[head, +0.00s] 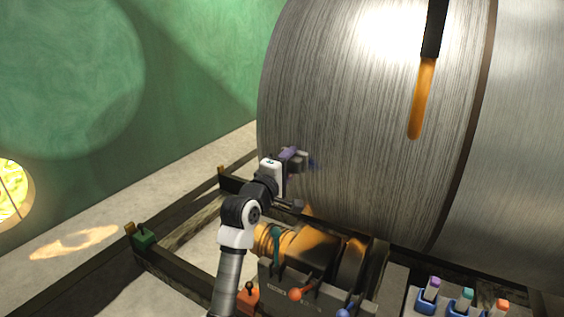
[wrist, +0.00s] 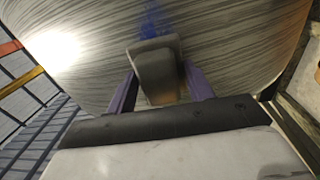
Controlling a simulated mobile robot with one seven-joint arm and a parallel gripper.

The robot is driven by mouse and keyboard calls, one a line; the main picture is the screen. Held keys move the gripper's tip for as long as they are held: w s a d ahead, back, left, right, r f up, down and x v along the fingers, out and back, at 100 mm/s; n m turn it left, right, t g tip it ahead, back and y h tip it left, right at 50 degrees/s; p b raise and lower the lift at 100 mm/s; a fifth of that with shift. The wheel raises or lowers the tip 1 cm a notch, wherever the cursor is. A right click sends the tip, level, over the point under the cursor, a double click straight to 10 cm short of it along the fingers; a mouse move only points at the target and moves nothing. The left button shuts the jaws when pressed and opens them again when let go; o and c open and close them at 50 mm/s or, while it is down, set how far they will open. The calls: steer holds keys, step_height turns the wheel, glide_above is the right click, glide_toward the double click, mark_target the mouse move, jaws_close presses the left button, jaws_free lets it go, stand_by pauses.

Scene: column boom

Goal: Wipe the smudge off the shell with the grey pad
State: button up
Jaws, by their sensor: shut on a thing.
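The shell (head: 360,130) is a large brushed-metal cylinder filling the middle of the head view; its curved face (wrist: 230,40) also fills the top of the wrist view. A blue smudge (wrist: 152,22) shows on it in the wrist view, just beyond the pad; in the head view a faint bluish patch (head: 312,163) lies beside my gripper. The grey pad (wrist: 155,65) is held between the purple fingers of my gripper (wrist: 158,88), which also shows in the head view (head: 296,158). The pad is at or very near the shell; I cannot tell whether it touches.
Below the shell stands machinery with an orange roller (head: 265,240) and small-knobbed levers (head: 297,294). Coloured-topped items sit in blue holders (head: 425,300) at lower right. A black-and-orange bar (head: 422,95) hangs before the shell. A dark frame (head: 190,215) runs at left.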

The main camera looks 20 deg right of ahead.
mark_target(315, 164)
steer(key=shift+s+d+p, duration=0.65)
steer(key=shift+s+d, duration=2.15)
steer(key=shift+d, duration=0.1)
steer(key=shift+w+a+f+b, duration=0.1)
steer(key=shift+w+a+b, duration=0.75)
steer(key=shift+w, duration=0.1)
steer(key=shift+c, duration=0.3)
steer(key=w+a+b, duration=0.4)
steer(key=w+a, duration=0.2)
steer(key=shift+w+a, duration=0.15)
steer(key=b+v, duration=0.3)
steer(key=v, duration=0.3)
steer(key=shift+b, duration=0.3)
steer(key=shift+a, duration=0.15)
